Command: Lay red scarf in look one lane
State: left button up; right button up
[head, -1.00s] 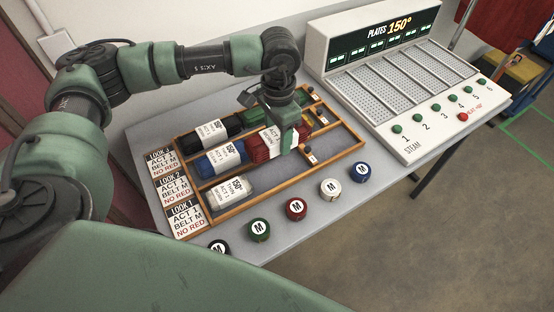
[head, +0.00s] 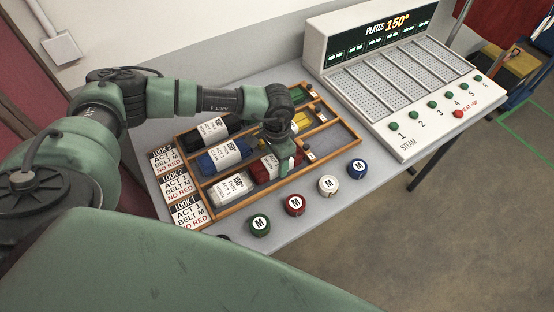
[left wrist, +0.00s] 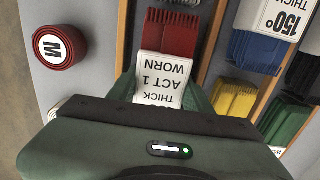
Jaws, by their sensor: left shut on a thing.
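The red scarf (head: 262,169), folded with a white label, is at the nearest lane of the wooden tray (head: 313,172), the one beside the front card reading LOOK 1 (head: 187,213). My left gripper (head: 286,161) is shut on it from above. In the left wrist view the red scarf (left wrist: 174,34) lies between two wooden rails, its label reading THICK ACT 1 WORN. I cannot tell whether it touches the lane floor. A pale grey scarf (head: 229,189) is just left of it in that lane. My right gripper is not in view.
Blue (head: 222,156), black (head: 212,132) and yellow (head: 300,121) scarves fill other lanes. Rolled belts, including the red belt (head: 294,205) and green belt (head: 260,225), stand along the table's front. A steam plate machine (head: 400,80) stands right. The near lane's right end is bare.

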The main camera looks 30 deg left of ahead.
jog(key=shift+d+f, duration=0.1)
pick_arm(q)
jog(key=o, duration=1)
jog(key=shift+f, duration=0.15)
jog(key=shift+o, duration=0.9)
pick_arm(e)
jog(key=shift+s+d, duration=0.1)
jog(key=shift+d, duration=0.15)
pick_arm(q)
jog(key=shift+r, duration=0.3)
jog(key=shift+w+r, duration=0.1)
jog(key=shift+r, duration=0.15)
notch_tip(320, 180, up, 11)
jog(key=b, duration=0.4)
jog(key=shift+r, duration=0.15)
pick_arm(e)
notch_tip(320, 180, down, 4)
